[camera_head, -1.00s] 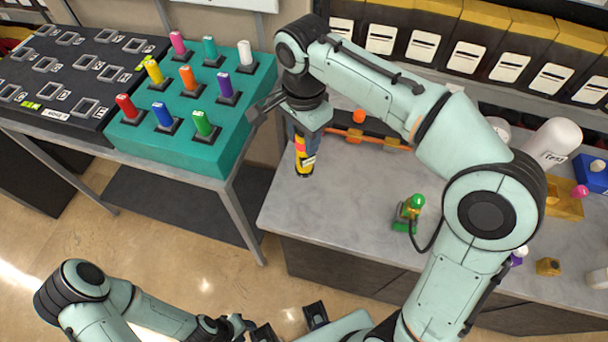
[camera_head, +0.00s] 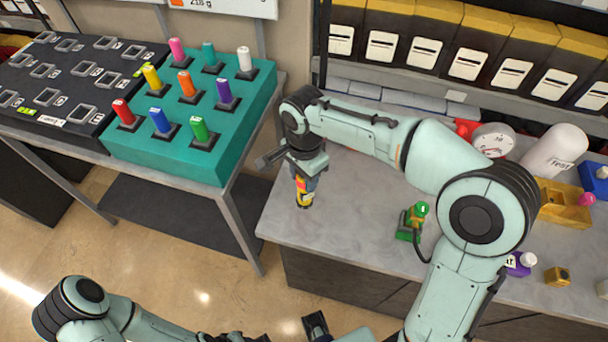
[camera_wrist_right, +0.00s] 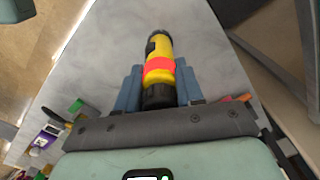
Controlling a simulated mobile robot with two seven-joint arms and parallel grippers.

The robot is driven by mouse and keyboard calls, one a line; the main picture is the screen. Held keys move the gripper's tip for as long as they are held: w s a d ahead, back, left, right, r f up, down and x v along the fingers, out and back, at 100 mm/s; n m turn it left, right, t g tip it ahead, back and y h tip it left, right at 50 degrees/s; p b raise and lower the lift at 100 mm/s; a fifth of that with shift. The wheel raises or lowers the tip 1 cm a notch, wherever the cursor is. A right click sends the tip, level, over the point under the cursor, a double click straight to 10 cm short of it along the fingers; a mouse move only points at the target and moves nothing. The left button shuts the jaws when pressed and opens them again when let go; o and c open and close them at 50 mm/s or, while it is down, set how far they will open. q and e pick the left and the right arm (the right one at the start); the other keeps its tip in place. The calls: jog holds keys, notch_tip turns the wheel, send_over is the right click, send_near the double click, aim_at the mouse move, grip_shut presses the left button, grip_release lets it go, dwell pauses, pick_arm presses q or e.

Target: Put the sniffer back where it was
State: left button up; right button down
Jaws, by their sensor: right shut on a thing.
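The sniffer, a yellow and black cylinder with a red band, is in my right gripper (camera_head: 306,183). It shows below the fingers in the head view (camera_head: 305,199) and between them in the wrist view (camera_wrist_right: 159,72). The blue-grey fingers of my right gripper (camera_wrist_right: 158,88) are shut on it. It hangs over the left end of the grey worktop (camera_head: 340,215); whether its lower end touches the top cannot be told. My left arm is at the bottom left; its gripper (camera_head: 245,338) is mostly cut off by the lower edge.
A green device (camera_head: 412,220) with a dark cable stands right of the sniffer. A teal block (camera_head: 220,160) with several coloured plugs is on the left table, across a gap. A gauge (camera_head: 493,140), a white cylinder (camera_head: 556,150) and small bottles stand right. Bins line the back.

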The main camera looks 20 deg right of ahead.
jog(key=shift+f, duration=0.2)
jog(key=c, duration=0.7)
grip_release()
pick_arm(q)
jog(key=shift+f, duration=0.1)
pick_arm(e)
jog(key=shift+r, duration=0.15)
jog(key=shift+r, duration=0.3)
notch_tip(320, 180, up, 11)
jog(key=shift+f+p, duration=0.15)
jog(key=shift+p, duration=0.9)
jog(key=shift+r, duration=0.45)
pick_arm(q)
jog(key=r, duration=0.1)
jog(key=w+r, duration=0.1)
jog(key=shift+w+r, duration=0.1)
jog(key=shift+r, duration=0.3)
